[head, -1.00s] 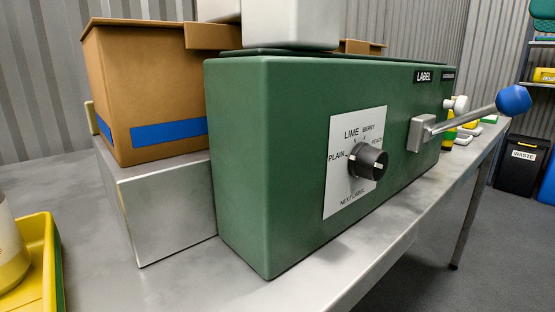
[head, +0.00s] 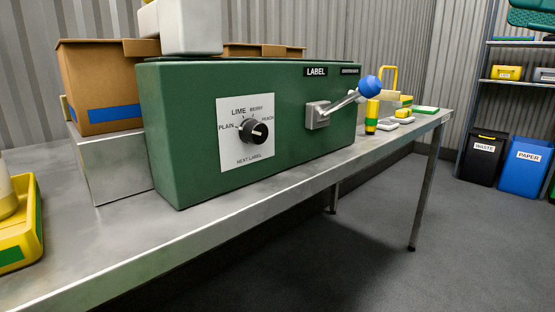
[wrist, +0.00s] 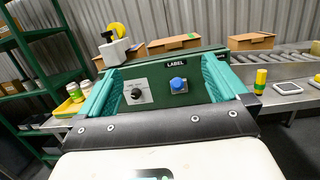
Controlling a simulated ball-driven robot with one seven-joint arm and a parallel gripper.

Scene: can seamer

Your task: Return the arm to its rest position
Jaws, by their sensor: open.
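My gripper (wrist: 160,66) shows in the wrist view, its two teal fingers spread wide apart with nothing between them. Beyond them, apart from the fingers, stands the green label machine (wrist: 152,92). My arm and gripper do not show in the head view. There, the green machine (head: 190,105) sits on the metal bench, with a black dial (head: 253,131) on its white label plate and a blue-balled lever (head: 370,87) angled up to the right. In the wrist view the blue ball (wrist: 178,84) faces me.
A cardboard box (head: 100,75) on a metal block and a yellow tray (head: 22,235) stand left of the machine. Small yellow and green items (head: 372,115) stand to its right. Waste (head: 486,155) and paper (head: 524,165) bins are at far right. The floor before the bench (head: 110,255) is clear.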

